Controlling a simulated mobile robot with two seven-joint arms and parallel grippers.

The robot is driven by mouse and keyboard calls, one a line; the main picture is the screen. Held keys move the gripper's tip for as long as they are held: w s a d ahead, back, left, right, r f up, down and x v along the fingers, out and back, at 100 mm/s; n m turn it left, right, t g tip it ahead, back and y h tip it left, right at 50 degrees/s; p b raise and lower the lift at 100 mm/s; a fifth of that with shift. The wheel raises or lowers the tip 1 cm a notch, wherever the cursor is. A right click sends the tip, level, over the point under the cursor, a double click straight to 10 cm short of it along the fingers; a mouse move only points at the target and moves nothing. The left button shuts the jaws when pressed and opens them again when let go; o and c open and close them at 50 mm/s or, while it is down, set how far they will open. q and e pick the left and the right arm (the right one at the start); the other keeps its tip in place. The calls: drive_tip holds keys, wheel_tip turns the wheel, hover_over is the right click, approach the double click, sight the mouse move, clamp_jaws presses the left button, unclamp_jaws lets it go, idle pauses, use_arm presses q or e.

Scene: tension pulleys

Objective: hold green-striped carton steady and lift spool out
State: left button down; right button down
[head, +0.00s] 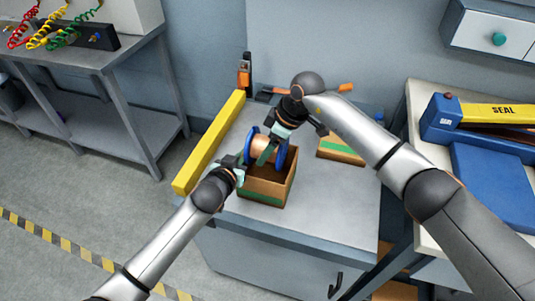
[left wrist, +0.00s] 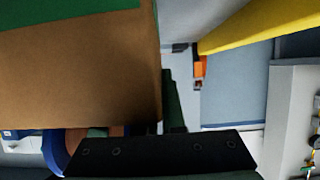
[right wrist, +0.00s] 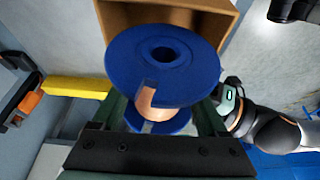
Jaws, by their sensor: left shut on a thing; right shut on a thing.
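The green-striped carton (head: 278,191) stands open on the grey bench, a green band low on its side. Its brown wall fills the upper left of the left wrist view (left wrist: 80,75). My left gripper (head: 237,165) is shut on the carton's wall at its left side; its fingertips are partly hidden. The spool, with blue flanges (right wrist: 150,75) and a copper-coloured winding (head: 262,144), is at the carton's top, mostly above the rim. My right gripper (right wrist: 163,115) is shut on the spool between its flanges. I cannot tell whether its lower edge clears the rim.
A second carton with a green stripe (head: 342,149) lies to the right on the bench. A yellow bar (head: 209,143) runs along the bench's left edge. An orange-and-black tool (head: 245,72) stands at the back. Blue cases (head: 490,180) are on the right-hand table.

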use_arm(q)
drive_tip(key=c, duration=1)
unclamp_jaws()
drive_tip(key=shift+o, duration=0.3)
drive_tip(key=shift+s+d+r, duration=0.1)
drive_tip(key=shift+d+r, duration=0.05)
drive_tip(key=shift+d, duration=0.1)
drive_tip(key=v, duration=1.2)
drive_tip(key=shift+a, duration=0.3)
